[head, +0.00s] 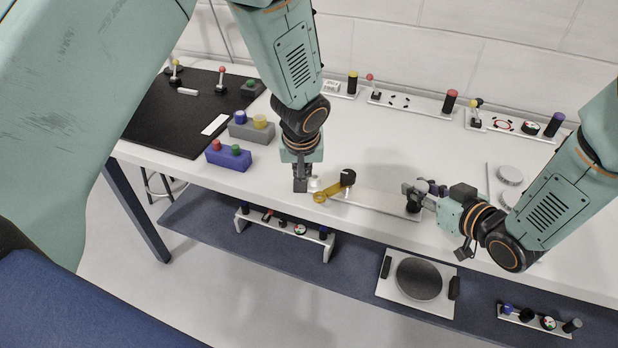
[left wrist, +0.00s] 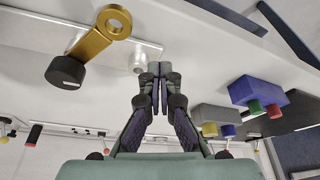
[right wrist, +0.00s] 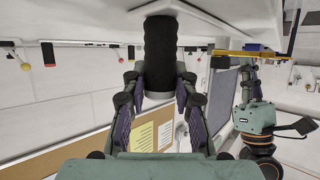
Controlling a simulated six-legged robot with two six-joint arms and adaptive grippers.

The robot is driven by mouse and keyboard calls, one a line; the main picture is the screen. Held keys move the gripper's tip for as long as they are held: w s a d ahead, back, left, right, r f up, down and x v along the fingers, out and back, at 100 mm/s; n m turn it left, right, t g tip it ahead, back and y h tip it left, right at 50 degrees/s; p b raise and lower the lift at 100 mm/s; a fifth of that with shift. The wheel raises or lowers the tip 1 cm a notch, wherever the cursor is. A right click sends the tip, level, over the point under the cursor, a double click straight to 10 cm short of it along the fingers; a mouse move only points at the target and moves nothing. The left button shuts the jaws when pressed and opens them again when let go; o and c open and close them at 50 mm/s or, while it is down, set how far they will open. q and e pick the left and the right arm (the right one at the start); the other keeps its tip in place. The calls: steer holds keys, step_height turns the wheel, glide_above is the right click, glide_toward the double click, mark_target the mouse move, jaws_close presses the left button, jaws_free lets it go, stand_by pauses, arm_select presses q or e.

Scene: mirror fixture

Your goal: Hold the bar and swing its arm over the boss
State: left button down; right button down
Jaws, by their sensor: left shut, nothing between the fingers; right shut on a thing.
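The black bar (right wrist: 160,50) stands upright at the right end of a pale plate (head: 380,201). My right gripper (head: 414,196) is shut around it. The gold arm (head: 332,190) has a black knob (head: 348,177) at one end and a ring at the other; the left wrist view shows the arm (left wrist: 92,43) and its open ring too. The small pale boss (head: 314,182) stands at the plate's left end, with the ring beside it, not over it. In the left wrist view the boss (left wrist: 139,61) is close to my left gripper (left wrist: 163,74), which is shut and empty.
A blue box (head: 228,158) and a grey box (head: 251,131) with coloured knobs stand left of my left gripper. A black mat (head: 160,120) lies farther left. Fixtures with handles (head: 410,101) line the back. The table's front edge is close to the plate.

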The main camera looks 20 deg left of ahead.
arm_select(q)
steer(key=w+d+v, duration=0.1)
steer(key=v, duration=0.8)
steer(key=shift+d+r, duration=0.35)
steer(key=shift+r, duration=0.1)
steer(key=shift+s, duration=0.1)
